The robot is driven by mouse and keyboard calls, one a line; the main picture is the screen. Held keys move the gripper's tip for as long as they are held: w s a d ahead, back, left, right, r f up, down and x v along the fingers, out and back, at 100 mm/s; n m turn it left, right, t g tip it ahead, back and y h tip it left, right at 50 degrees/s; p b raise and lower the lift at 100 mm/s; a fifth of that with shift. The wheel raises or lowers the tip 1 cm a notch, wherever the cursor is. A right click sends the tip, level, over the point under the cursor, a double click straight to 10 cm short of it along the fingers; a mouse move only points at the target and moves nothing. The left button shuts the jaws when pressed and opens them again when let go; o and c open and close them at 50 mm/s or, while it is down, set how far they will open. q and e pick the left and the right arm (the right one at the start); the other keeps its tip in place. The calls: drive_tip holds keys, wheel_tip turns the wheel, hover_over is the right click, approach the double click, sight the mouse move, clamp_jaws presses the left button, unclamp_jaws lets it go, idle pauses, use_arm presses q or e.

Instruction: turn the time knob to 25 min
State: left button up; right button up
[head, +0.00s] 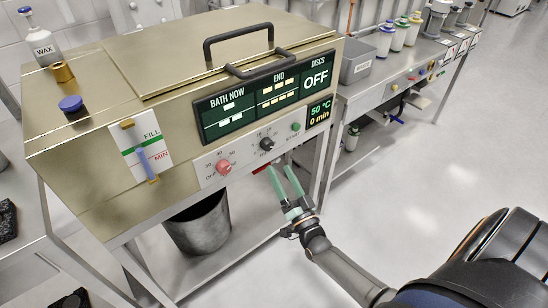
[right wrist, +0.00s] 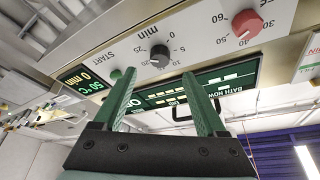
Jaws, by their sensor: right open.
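The black time knob (head: 266,144) is on the front panel of the metal bath, with a min scale around it. In the right wrist view the time knob (right wrist: 160,57) shows whole, upside down, between and beyond the fingertips. The small display (head: 319,113) reads 50 °C and 0 min. My right gripper (head: 281,170) is open, with green fingers apart, below and in front of the panel. It appears empty and clear of the knob; the right wrist view also shows the gripper (right wrist: 160,78). My left gripper is not in view.
A red knob (head: 223,167) is left of the time knob and a green START button (head: 296,126) right of it. A larger display (head: 266,93) is above. A bath handle (head: 262,66) juts out above the displays. A metal bucket (head: 199,228) stands below.

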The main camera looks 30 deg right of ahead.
drive_tip(key=v, duration=0.5)
idle(0.4)
drive_tip(key=s+a+f+n+g+y, duration=0.35)
drive_tip(key=s+a+n+g, duration=0.2)
drive_tip(key=a, duration=0.35)
drive_tip(key=s+a+f+n+g+y, duration=0.3)
drive_tip(key=s+a+f+n+g, duration=0.2)
drive_tip(key=s+a+g, duration=0.3)
use_arm(q)
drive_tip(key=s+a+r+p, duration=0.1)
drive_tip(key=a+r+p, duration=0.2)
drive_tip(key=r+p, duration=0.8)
drive_tip(key=p, duration=0.4)
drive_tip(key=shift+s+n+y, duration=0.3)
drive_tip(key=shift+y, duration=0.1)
use_arm(e)
wheel_tip(320, 180, up, 11)
drive_tip(key=s+d+t+h, duration=0.1)
drive_tip(key=s, duration=0.1)
drive_tip(key=shift+d+f, duration=0.2)
drive_tip(key=shift+d, duration=0.2)
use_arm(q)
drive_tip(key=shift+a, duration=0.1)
